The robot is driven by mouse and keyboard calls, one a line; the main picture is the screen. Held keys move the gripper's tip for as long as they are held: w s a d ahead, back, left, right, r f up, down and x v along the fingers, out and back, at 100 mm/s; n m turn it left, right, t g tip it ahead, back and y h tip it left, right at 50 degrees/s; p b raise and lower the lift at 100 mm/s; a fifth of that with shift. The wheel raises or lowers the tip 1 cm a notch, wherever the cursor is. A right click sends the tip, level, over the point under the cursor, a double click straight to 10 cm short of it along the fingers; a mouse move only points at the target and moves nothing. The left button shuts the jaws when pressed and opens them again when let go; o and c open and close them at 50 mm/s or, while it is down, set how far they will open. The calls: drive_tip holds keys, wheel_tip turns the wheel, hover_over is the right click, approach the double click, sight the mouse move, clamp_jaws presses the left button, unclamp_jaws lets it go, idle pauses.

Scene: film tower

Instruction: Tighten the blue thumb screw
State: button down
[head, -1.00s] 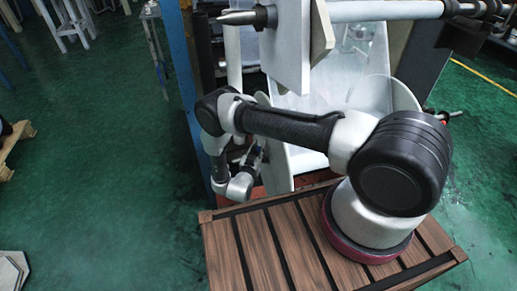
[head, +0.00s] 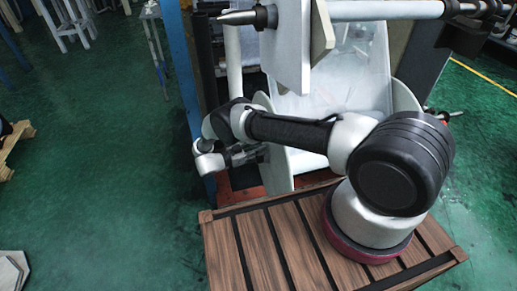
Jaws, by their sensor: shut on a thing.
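My gripper (head: 258,153) is small and dark in the head view, at the left edge of the machine's white side panel (head: 277,172). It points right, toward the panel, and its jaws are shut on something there. The blue thumb screw cannot be made out; the jaws and the small size of that area hide it. No blue shows between the fingers. My wrist lies just left of the gripper, beside the machine's blue upright.
A white roller (head: 385,10) and a pale plate (head: 288,45) stand above my arm. The blue upright (head: 178,75) is close to the left of my wrist. Clear film (head: 350,80) hangs behind. The green floor (head: 90,190) at left is open.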

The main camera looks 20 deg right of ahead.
drive_tip(key=shift+m+g, duration=0.4)
drive_tip(key=shift+g, duration=0.2)
drive_tip(key=c, duration=1.5)
unclamp_jaws()
drive_tip(key=shift+c, duration=0.2)
drive_tip(key=shift+s+a, duration=0.25)
drive_tip(key=shift+a, duration=1.6)
drive_tip(key=shift+s+a, duration=0.2)
drive_tip(key=shift+a, duration=1.65)
